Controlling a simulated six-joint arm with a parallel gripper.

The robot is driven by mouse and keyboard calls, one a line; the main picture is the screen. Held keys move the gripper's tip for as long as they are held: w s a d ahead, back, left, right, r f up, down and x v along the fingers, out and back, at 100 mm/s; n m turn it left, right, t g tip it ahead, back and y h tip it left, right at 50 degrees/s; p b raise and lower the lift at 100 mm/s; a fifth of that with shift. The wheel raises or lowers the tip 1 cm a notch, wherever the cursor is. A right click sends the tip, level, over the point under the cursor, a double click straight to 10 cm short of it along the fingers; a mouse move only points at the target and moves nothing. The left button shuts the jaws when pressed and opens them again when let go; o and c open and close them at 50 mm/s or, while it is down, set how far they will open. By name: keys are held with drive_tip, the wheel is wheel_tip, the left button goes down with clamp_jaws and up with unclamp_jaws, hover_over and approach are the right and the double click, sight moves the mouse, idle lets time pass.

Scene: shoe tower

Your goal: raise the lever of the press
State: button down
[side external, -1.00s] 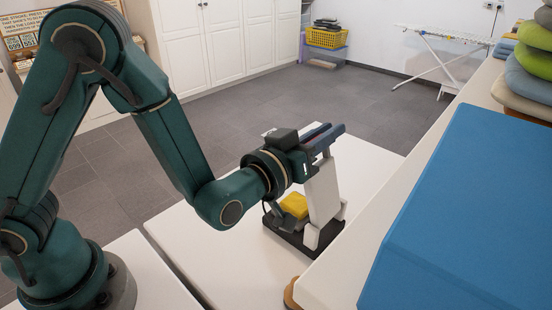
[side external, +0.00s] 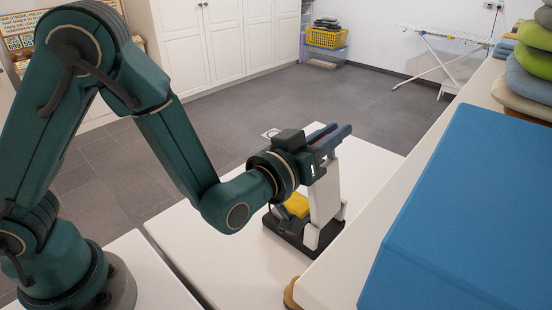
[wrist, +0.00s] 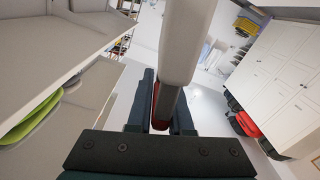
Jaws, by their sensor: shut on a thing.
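The press stands on the white table in the side external view, with a black base (side external: 292,238), an upright white column (side external: 324,192) and a yellow block (side external: 297,206) above the base. My gripper (side external: 332,138) is at the top of the column, its fingers pointing right and slightly up. In the wrist view, the lever (wrist: 168,100), a grey bar with a red part, lies between the fingers of my gripper (wrist: 164,112), which are shut on it. A pale, rounded arm of the press (wrist: 187,40) rises in front. In the side view the fingers hide most of the lever.
A large blue block (side external: 470,210) lies on a pale surface at the right, close to the press. Stacked cushions (side external: 530,70) stand at the far right. The white table (side external: 215,255) is clear left of the press.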

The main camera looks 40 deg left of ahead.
drive_tip(key=c, duration=0.8)
unclamp_jaws()
drive_tip(key=shift+c, duration=0.2)
drive_tip(key=shift+s, duration=2.6)
wheel_tip(320, 180, up, 4)
drive_tip(key=w+a+n+y, duration=0.1)
drive_tip(key=w+a+n, duration=0.1)
drive_tip(key=w+n, duration=0.15)
drive_tip(key=s+a+f+m+g, duration=0.2)
drive_tip(key=s+a+g, duration=0.1)
drive_tip(key=s, duration=0.4)
drive_tip(key=s+a+f+m+g, duration=0.1)
drive_tip(key=s+a+m+g, duration=0.1)
drive_tip(key=s+g, duration=0.3)
drive_tip(key=s+a+f+m+g+h, duration=0.1)
drive_tip(key=s+a+f+m+g, duration=0.1)
drive_tip(key=s, duration=0.8)
drive_tip(key=a+m+g, duration=0.1)
drive_tip(key=a+g, duration=0.1)
drive_tip(key=shift+a+f, duration=0.35)
